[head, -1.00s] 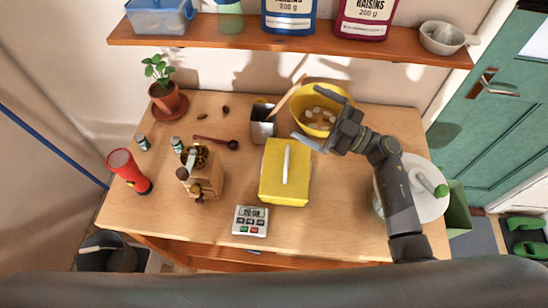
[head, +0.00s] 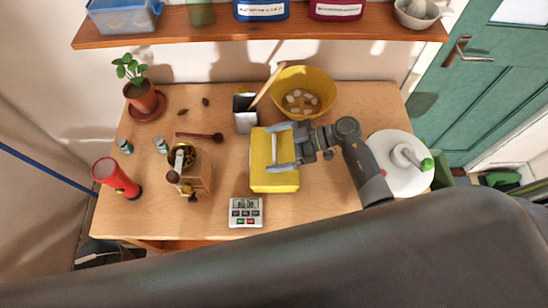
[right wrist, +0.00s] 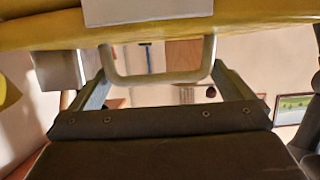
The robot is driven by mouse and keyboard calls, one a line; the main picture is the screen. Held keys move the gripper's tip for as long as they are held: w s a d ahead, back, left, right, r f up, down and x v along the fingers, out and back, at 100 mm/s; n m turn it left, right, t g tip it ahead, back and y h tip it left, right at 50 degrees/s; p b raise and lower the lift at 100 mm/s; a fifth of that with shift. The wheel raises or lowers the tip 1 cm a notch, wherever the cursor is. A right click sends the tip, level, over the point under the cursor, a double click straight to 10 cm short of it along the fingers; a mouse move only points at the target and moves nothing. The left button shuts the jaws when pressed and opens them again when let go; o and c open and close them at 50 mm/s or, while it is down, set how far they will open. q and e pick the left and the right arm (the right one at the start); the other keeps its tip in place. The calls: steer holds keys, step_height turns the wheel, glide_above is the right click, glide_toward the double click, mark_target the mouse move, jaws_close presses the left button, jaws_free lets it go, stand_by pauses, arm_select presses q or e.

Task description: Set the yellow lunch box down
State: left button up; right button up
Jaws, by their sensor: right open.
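The yellow lunch box (head: 275,182) rests on the wooden table, in front of the yellow bowl. Its pale handle shows at its top in the head view and as a bar (right wrist: 157,77) in the right wrist view. My right gripper (head: 273,149) is open over the top of the box, one finger toward the back and one toward the front. In the right wrist view its fingers (right wrist: 161,92) stand apart with the handle between them, and the box body (right wrist: 40,30) fills the top edge. Whether a finger touches the handle I cannot tell. My left gripper is not in view.
A wooden grinder (head: 198,180) stands left. A white round lidded item (head: 392,175) is at right. A shelf (head: 220,31) hangs above.

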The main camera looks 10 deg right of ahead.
steer(key=shift+w+a+f+b, duration=0.15)
steer(key=shift+a+f+b, duration=0.35)
steer(key=shift+a, duration=0.15)
steer(key=shift+w+a, duration=0.1)
steer(key=shift+a, duration=0.35)
steer(key=shift+c, duration=0.4)
steer(key=c, duration=1)
steer(key=shift+r, duration=0.1)
steer(key=shift+r, duration=0.1)
